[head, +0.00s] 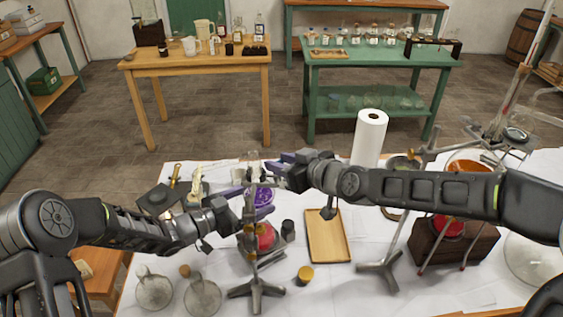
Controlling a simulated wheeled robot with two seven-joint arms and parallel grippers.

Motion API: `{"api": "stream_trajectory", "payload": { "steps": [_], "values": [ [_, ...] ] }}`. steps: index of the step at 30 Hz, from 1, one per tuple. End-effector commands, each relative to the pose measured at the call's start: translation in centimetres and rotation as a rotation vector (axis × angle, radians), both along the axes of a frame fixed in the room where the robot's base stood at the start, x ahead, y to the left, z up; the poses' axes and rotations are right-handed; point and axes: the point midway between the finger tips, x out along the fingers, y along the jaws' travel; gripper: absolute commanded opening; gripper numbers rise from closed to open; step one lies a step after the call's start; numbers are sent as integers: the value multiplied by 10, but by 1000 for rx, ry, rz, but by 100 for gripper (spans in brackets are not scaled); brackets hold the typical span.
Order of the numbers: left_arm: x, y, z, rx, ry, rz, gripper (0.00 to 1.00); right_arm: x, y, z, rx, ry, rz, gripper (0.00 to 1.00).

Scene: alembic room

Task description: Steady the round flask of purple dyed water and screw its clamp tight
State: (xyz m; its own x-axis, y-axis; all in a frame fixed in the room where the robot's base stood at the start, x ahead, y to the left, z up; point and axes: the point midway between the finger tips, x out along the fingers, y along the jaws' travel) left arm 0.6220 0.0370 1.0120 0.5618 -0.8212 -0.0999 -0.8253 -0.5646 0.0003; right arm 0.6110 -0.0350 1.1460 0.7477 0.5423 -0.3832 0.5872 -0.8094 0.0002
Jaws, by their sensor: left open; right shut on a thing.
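The round flask of purple dyed water (262,197) is near the middle of the table's back half, partly hidden by my grippers. Its clear glass neck (254,158) rises above them. My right gripper (266,172) reaches in from the right and is shut at the neck; its fingertips are partly hidden. My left gripper (248,202) is lower, open, with its fingers around the region of the stand rod and clamp in front of the flask. The clamp and its screw are too small and covered to make out. The metal stand (257,288) has its tripod foot on the white cloth.
A red flask (264,237) sits low by the stand. Two round flasks (201,297) are front left. A paper roll (369,138) and a second stand (381,268) are further right.

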Motion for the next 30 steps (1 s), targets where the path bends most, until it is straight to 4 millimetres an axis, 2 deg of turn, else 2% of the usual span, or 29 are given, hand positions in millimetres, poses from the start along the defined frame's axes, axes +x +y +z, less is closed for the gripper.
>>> {"api": "stream_trajectory", "payload": {
  "steps": [14, 30],
  "values": [
    [0, 0, 0, 0, 0, 0, 82, -3, 8, -5, -8, 9, -42, 0],
    [0, 0, 0, 0, 0, 0, 82, -4, 10, -2, 4, 4, -252, 0]
  ]
}}
